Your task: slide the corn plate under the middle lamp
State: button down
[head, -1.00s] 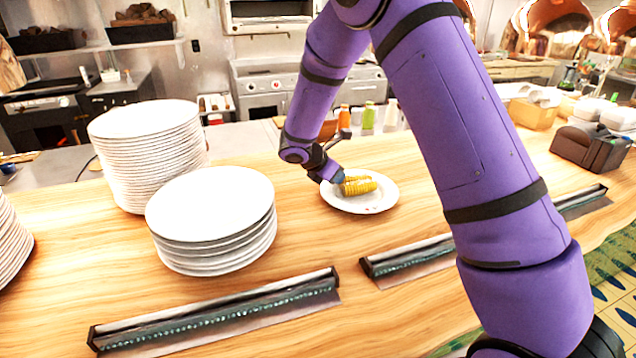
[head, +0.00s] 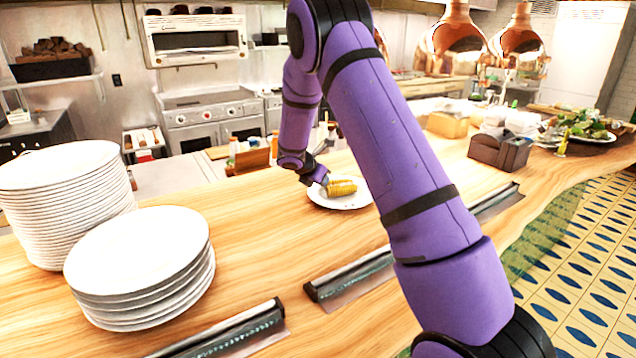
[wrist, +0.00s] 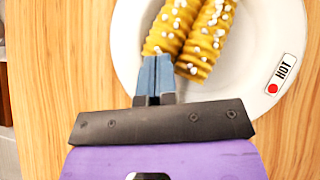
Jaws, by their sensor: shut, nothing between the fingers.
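The corn plate (head: 352,206) is a white plate with two yellow cobs (head: 341,187) on it, lying on the wooden counter. In the wrist view the cobs (wrist: 203,38) carry white bits, and the plate's rim (wrist: 283,100) bears a "HOT" label with a red dot. My gripper (head: 326,181) is at the plate's left side in the head view. In the wrist view its blue fingers (wrist: 156,75) are shut together over the plate, close against the cob ends; contact is unclear. Copper lamps (head: 455,40) and (head: 519,48) hang at the upper right; which is the middle one is unclear.
Two white plate stacks (head: 140,255) and (head: 65,185) stand at the left. Metal rails (head: 350,275) lie along the counter's front. A dark brown box (head: 499,152) stands to the right. Bare counter lies between the corn plate and that box.

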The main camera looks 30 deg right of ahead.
jog(key=v, duration=1)
jog(key=shift+a+r, duration=0.3)
jog(key=shift+s, duration=0.2)
jog(key=s, duration=1.1)
jog(key=shift+s+r, duration=0.4)
jog(key=shift+r, duration=0.1)
jog(key=s+a+r+m+t+y, duration=0.1)
jog(key=s+a+r+m+y, duration=0.2)
jog(key=s+m, duration=0.4)
jog(key=s+a+r+m+t+y, duration=0.1)
jog(key=s+a+r+m+y, duration=0.2)
jog(key=s, duration=0.9)
jog(key=s+a+r+m+t+y, duration=0.1)
jog(key=s+a+r+m+y, duration=0.1)
jog(key=s+a+r+m, duration=0.4)
jog(key=s+r+m, duration=0.4)
jog(key=r, duration=0.1)
jog(key=shift+s+a+m+y, duration=0.2)
jog(key=shift+s+m+y, duration=0.2)
